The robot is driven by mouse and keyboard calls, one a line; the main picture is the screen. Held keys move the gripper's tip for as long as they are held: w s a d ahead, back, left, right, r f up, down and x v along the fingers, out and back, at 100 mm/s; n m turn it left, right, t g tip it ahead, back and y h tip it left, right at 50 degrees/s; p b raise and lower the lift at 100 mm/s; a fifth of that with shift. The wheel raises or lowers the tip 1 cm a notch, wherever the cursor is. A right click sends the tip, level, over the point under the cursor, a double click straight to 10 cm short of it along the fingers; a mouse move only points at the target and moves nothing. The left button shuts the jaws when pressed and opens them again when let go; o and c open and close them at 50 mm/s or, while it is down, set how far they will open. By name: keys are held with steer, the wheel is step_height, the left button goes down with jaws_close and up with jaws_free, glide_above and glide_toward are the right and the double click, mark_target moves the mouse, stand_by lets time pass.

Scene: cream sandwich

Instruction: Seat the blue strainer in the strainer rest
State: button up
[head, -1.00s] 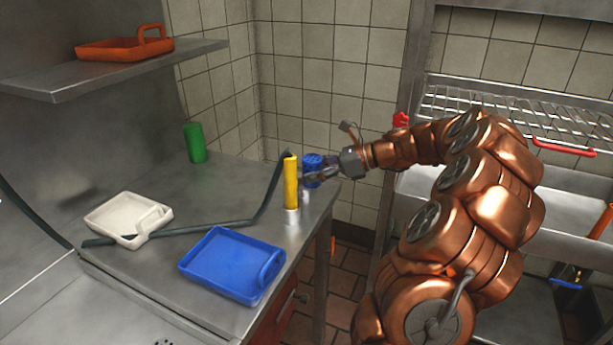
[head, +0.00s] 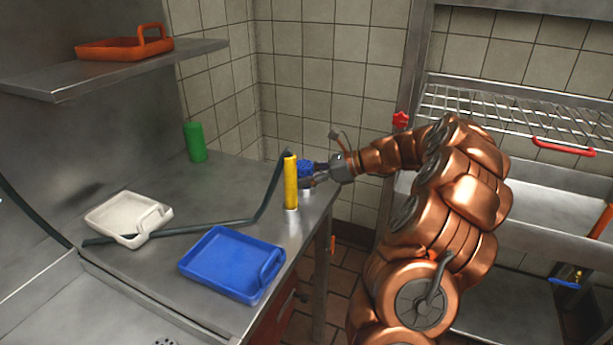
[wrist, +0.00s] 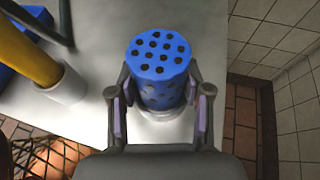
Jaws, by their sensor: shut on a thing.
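The blue strainer (wrist: 160,62) is a cylinder with dark holes in its top. My gripper (wrist: 162,112) is shut on it, one finger on each side, in the wrist view. In the head view the strainer (head: 305,167) is partly covered by my gripper (head: 308,178), just right of a yellow cylinder. A pale grey round piece (wrist: 168,115), seemingly the strainer rest, shows under the strainer near the counter's right edge. Most of it is hidden, so I cannot tell whether the strainer is inside it or just above it.
The yellow cylinder (head: 290,182) stands upright in a pale cup (head: 292,210) close by. A dark bent bar (head: 215,226) lies across the counter. A blue tray (head: 222,262), white tray (head: 112,215) and green cylinder (head: 195,143) stand farther left. The counter drops off on the right.

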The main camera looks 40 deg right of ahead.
steer(key=shift+f, duration=0.2)
steer(key=shift+f, duration=0.1)
steer(key=o, duration=1.2)
steer(key=shift+f, duration=0.3)
steer(key=shift+c, duration=0.2)
steer(key=shift+d+r, duration=0.15)
steer(key=shift+r, duration=0.2)
steer(key=v, duration=1.2)
steer(key=shift+r, duration=0.25)
